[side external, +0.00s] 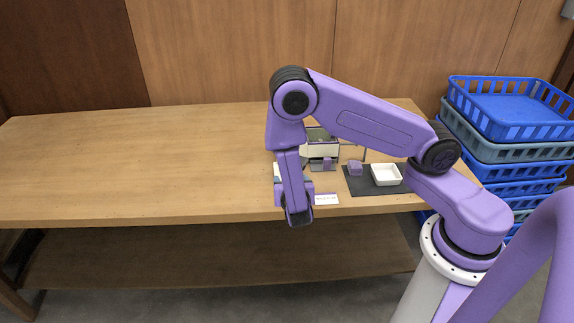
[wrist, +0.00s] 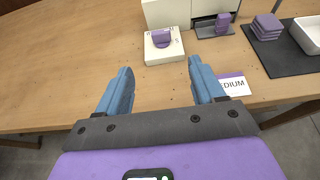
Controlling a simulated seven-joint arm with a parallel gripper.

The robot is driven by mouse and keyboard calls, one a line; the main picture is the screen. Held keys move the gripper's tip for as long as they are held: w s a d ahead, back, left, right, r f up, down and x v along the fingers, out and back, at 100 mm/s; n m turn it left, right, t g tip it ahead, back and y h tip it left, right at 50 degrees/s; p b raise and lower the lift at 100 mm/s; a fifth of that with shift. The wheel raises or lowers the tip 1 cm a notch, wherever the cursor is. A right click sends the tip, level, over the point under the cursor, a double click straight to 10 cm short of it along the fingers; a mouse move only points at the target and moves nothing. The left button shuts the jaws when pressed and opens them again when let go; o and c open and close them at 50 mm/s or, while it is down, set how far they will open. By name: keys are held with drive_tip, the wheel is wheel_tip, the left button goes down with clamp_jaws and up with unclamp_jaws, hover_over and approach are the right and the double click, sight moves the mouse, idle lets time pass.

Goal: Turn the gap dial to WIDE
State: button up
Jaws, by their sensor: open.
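The gap dial is a purple knob (wrist: 162,40) on a low white box (wrist: 166,52), beyond my fingertips in the wrist view. Its pointer direction and the box's markings are too small to read. My gripper (wrist: 160,66) is open and empty, its two blue fingers spread wide and apart from the dial. A white card (wrist: 232,87) with a purple edge lies by the right finger; its visible letters read "DIUM", the rest is hidden by the finger.
A white and dark machine (side external: 322,145) with a purple part (wrist: 223,23) stands behind the dial. To the right, a dark mat (wrist: 275,63) bears a purple stack (wrist: 266,27) and a white tray (side external: 386,174). Blue and grey crates (side external: 510,130) stand at the right. The table's left (side external: 120,165) is clear.

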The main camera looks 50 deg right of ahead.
drive_tip(key=x, duration=1.7)
drive_tip(key=shift+d, duration=0.1)
drive_tip(key=c, duration=1)
